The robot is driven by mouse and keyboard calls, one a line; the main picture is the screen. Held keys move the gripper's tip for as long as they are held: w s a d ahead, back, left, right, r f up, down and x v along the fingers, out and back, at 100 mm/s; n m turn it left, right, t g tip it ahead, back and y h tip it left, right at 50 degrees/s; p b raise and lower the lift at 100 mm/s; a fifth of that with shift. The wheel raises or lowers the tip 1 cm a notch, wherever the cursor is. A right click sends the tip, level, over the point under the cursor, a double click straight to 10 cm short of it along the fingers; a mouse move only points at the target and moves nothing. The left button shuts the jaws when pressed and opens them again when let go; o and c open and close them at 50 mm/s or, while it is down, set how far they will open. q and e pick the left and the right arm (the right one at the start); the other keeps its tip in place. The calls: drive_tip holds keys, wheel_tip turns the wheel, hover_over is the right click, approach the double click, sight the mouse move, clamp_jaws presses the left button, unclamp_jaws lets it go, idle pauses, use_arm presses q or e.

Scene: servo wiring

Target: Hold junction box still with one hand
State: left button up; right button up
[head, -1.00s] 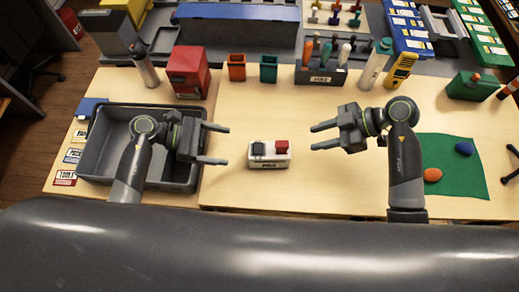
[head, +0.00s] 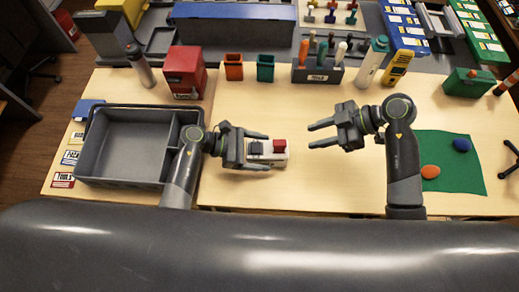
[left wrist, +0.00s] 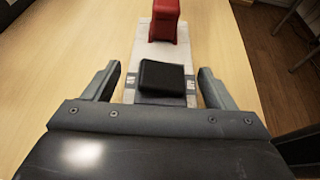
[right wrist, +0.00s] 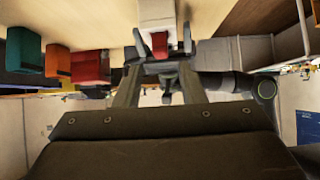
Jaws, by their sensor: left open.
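The junction box is a small white block (head: 282,157) with a black part on its left and a red part on its right, near the table's front middle. In the left wrist view, its white body (left wrist: 146,58) lies between my fingers, with the black part (left wrist: 162,78) nearest and the red part (left wrist: 164,22) beyond. My left gripper (head: 268,151) is open, with a finger on either side of the box's left end and a gap showing at each side. My right gripper (head: 312,136) is open and empty, right of the box, its fingers pointing left.
A grey divided tray (head: 90,165) stands at the left. A red box (head: 186,75), orange and teal cups and a grey tool holder (head: 318,74) line the back. A green mat (head: 455,180) with an orange and a blue piece lies at the right.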

use_arm(q)
drive_tip(key=c, duration=1.2)
use_arm(e)
drive_tip(key=shift+o, duration=1.2)
